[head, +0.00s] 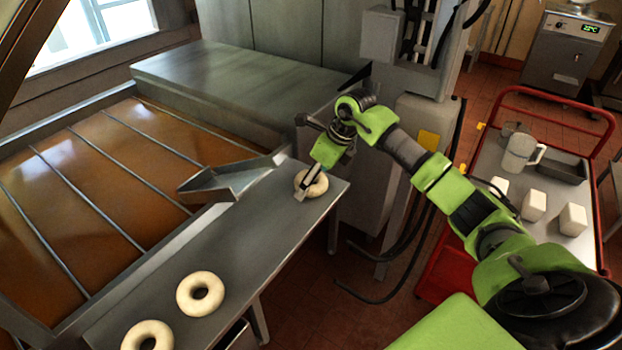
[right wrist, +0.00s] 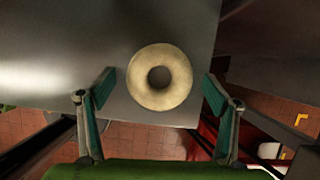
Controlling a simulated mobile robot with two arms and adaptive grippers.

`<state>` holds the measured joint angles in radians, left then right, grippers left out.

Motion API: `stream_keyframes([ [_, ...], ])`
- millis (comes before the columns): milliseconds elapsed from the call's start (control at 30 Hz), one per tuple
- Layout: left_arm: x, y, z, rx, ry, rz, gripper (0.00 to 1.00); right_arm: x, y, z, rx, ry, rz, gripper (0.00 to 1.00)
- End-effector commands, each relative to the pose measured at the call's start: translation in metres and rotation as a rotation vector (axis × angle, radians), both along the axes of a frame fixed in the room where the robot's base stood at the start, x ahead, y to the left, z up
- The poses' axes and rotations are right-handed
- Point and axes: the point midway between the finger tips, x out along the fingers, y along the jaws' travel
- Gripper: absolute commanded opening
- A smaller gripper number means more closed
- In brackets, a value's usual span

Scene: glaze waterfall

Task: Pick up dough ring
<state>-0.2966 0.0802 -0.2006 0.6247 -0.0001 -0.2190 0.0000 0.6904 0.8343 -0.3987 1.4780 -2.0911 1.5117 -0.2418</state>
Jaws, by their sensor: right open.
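A pale dough ring (head: 311,183) lies flat near the far right end of a steel shelf (head: 255,235). My right gripper (head: 308,186) is above this ring and partly covers it in the head view. In the right wrist view the same ring (right wrist: 160,77) lies between and a little beyond the two open fingers (right wrist: 158,92), apart from both. Two more dough rings lie on the near part of the shelf, one in the middle (head: 200,293) and one at the bottom edge (head: 148,337). My left gripper is not in view.
A fryer vat (head: 95,190) with brown liquid and metal bars lies left of the shelf. A metal chute (head: 235,178) stands close to the far ring. A red-railed cart (head: 556,105) holds a pitcher (head: 522,153) and white blocks at right.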

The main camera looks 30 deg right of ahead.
Motion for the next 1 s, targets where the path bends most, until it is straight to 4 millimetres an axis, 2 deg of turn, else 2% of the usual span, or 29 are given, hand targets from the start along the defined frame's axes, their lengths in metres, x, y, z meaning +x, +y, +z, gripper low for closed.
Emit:
stream_keyframes([
  [200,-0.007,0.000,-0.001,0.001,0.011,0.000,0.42,0.001,0.000,-0.002,0.000,-0.001,0.000,0.82],
  [233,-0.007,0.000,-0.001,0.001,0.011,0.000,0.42,0.001,0.000,-0.002,0.000,-0.001,0.000,0.80],
  [367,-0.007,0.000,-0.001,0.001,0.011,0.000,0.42,0.001,0.000,-0.002,0.000,-0.001,0.000,0.46],
  [400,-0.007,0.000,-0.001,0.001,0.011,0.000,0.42,0.001,0.000,-0.002,0.000,-0.001,0.000,0.41],
  [767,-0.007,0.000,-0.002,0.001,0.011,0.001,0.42,0.001,0.000,0.000,-0.001,-0.001,0.001,0.41],
  [867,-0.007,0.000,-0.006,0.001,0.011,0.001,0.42,0.001,0.000,0.004,-0.001,-0.003,0.000,0.41],
  [1000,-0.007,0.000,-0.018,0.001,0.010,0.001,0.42,0.002,-0.001,0.020,-0.002,-0.008,0.000,0.41],
])
